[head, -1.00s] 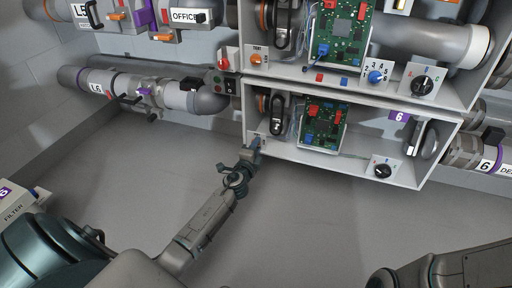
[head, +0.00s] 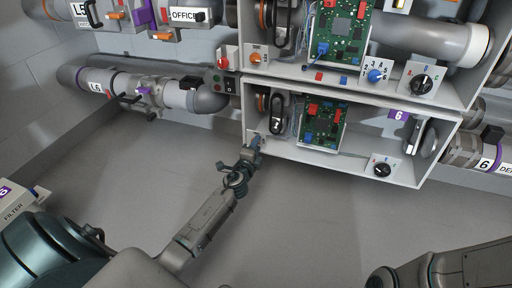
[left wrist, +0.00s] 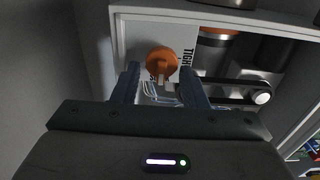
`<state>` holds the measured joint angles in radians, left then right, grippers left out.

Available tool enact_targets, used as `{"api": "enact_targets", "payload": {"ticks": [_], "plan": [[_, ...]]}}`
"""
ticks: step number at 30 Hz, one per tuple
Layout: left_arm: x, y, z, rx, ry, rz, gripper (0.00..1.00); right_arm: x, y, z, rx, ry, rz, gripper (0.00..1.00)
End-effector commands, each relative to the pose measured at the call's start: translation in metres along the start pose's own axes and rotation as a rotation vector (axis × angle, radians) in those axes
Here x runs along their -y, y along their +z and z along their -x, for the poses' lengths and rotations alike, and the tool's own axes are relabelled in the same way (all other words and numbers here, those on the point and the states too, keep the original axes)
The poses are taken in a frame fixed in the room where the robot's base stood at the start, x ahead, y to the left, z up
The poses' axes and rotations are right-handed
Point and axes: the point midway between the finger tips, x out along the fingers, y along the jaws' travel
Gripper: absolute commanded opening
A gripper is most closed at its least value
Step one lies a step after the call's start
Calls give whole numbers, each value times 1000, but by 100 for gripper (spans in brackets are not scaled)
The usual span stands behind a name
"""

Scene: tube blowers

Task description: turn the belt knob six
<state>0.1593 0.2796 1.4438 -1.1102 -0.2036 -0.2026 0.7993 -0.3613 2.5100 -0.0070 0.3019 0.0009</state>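An orange belt knob (left wrist: 162,62) sits on a white panel with partly hidden lettering in the left wrist view. My left gripper (left wrist: 160,74) is open, with one finger on each side of the knob. I cannot tell whether the fingers touch it. In the head view my left gripper (head: 255,143) reaches to the left end of the lower box, marked with a purple 6 label (head: 399,114), and hides the knob there. My right arm shows at the bottom right of the head view, but its gripper is out of view.
The lower box (head: 340,168) holds a black belt loop (head: 276,114), a green circuit board (head: 322,124) and a black dial (head: 382,170). Another box (head: 400,93) with an orange knob (head: 255,58) is above. Pipes run left and right. The floor below is clear.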

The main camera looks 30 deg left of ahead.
Motion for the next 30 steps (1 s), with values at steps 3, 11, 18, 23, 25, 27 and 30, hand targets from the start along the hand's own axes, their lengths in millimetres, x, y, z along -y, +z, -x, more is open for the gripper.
{"api": "enact_targets", "payload": {"ticks": [3,11,18,23,25,27,30], "plan": [[0,0,7,0,2,-1,39,0,1,-2,0,0,0,0],[0,0,53,-1,2,-1,39,3,5,-9,0,0,1,0],[-1,0,93,-1,2,-1,39,3,6,-11,-1,-1,1,0],[-1,0,106,-1,2,0,39,3,6,-12,-1,-1,1,0],[-1,0,108,-1,1,0,39,4,6,-12,-1,-1,1,0],[-1,0,108,-1,1,0,39,4,6,-12,-2,-1,1,0],[-1,0,108,-1,1,0,39,3,6,-12,-1,-1,1,0]]}}
